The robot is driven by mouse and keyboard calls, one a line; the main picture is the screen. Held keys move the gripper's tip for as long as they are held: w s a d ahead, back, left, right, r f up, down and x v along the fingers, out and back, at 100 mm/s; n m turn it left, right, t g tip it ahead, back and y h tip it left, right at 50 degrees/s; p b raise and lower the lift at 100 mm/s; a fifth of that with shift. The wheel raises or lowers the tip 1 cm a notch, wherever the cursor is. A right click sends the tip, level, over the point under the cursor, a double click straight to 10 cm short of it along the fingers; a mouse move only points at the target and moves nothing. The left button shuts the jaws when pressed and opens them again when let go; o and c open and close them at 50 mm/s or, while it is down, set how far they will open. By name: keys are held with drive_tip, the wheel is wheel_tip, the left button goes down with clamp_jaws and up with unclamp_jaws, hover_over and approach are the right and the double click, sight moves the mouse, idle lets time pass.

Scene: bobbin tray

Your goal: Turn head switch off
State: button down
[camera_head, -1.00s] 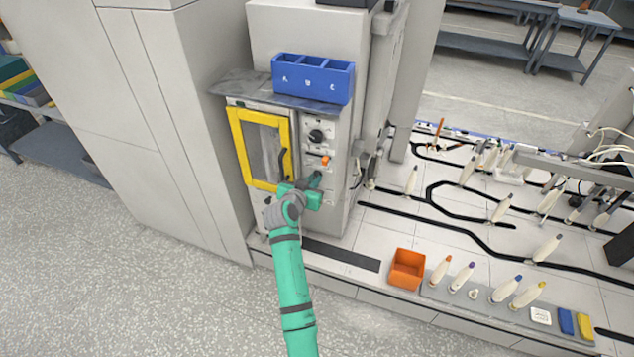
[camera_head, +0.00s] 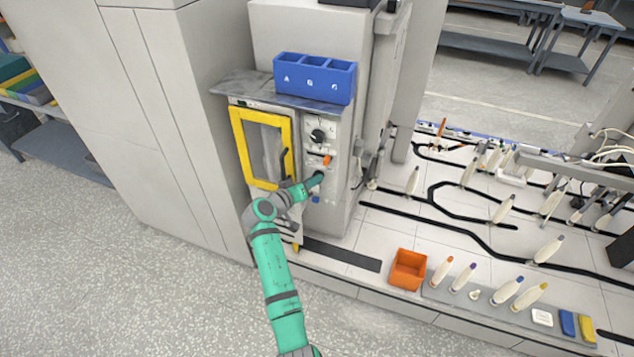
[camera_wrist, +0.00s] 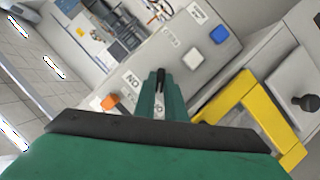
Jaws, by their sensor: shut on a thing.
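The control panel (camera_head: 318,150) is on the front of the grey machine, right of the yellow-framed door. My gripper (camera_head: 318,178) is at this panel, below the orange switch (camera_head: 327,160). In the wrist view my gripper (camera_wrist: 158,88) is shut on a dark, narrow switch handle (camera_wrist: 160,74), which I take to be the head switch. The fingers hide most of it. An "ON" label (camera_wrist: 131,79) lies just left of the fingers. The orange switch (camera_wrist: 110,102) is farther left and apart from the fingers.
A white button (camera_wrist: 193,60) and a blue button (camera_wrist: 219,34) sit on the panel near my gripper. The yellow door frame (camera_wrist: 240,100) is close on the right. A black knob (camera_head: 317,135) is higher on the panel. A blue bin (camera_head: 314,78) stands above.

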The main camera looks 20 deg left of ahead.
drive_tip(key=shift+s+a, duration=0.1)
drive_tip(key=shift+a, duration=0.15)
drive_tip(key=c, duration=1.8)
unclamp_jaws()
drive_tip(key=shift+d, duration=0.1)
drive_tip(key=v, duration=1)
drive_tip(key=shift+s+r, duration=0.15)
drive_tip(key=shift+s, duration=0.15)
